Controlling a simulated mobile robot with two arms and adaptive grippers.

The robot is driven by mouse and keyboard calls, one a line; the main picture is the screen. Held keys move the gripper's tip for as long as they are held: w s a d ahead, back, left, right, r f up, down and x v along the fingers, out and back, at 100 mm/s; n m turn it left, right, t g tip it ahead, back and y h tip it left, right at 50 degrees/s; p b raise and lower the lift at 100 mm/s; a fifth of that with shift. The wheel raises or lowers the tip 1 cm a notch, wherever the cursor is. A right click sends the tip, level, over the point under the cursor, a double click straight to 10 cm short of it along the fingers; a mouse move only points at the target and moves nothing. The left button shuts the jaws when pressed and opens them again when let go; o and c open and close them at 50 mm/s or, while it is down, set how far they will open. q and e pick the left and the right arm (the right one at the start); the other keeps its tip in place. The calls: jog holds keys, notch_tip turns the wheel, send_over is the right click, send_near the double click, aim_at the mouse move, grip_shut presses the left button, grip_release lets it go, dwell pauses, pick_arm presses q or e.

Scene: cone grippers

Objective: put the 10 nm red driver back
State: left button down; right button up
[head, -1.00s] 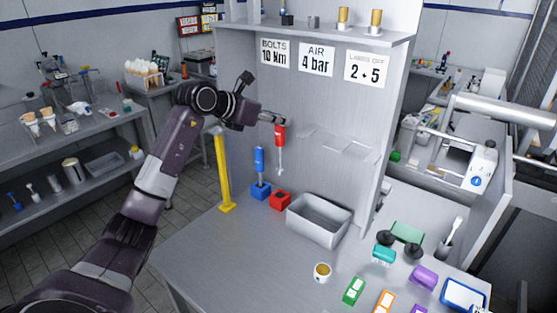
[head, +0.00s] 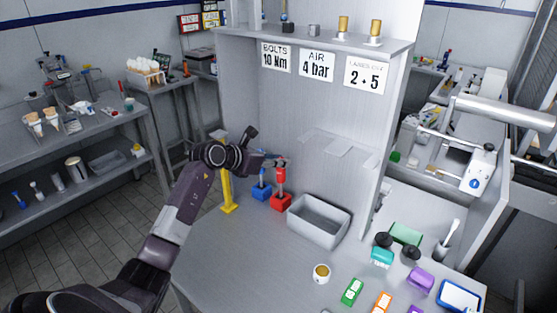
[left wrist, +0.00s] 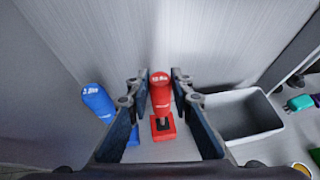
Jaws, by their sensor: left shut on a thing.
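The red driver (head: 281,176), whose cap label looks like "10 Nm", stands upright at the red holder block (head: 280,202). Its handle is just above the block, and most of its shaft no longer shows, seemingly down in the block's socket. My left gripper (head: 276,162) is shut on the red handle. In the left wrist view the red driver (left wrist: 160,92) is between the two fingers, with the red block (left wrist: 163,132) and its dark opening below. My right gripper is not in view.
A blue driver (left wrist: 97,100) stands close on the left in its blue holder (head: 261,192). A grey bin (head: 319,222) stands just right of the red block. A yellow post (head: 227,190) is at the left, and a metal back panel rises behind.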

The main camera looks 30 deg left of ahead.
pick_arm(q)
jog(key=shift+f, duration=0.15)
jog(key=c, duration=1.8)
grip_release()
jog(key=shift+o, duration=0.4)
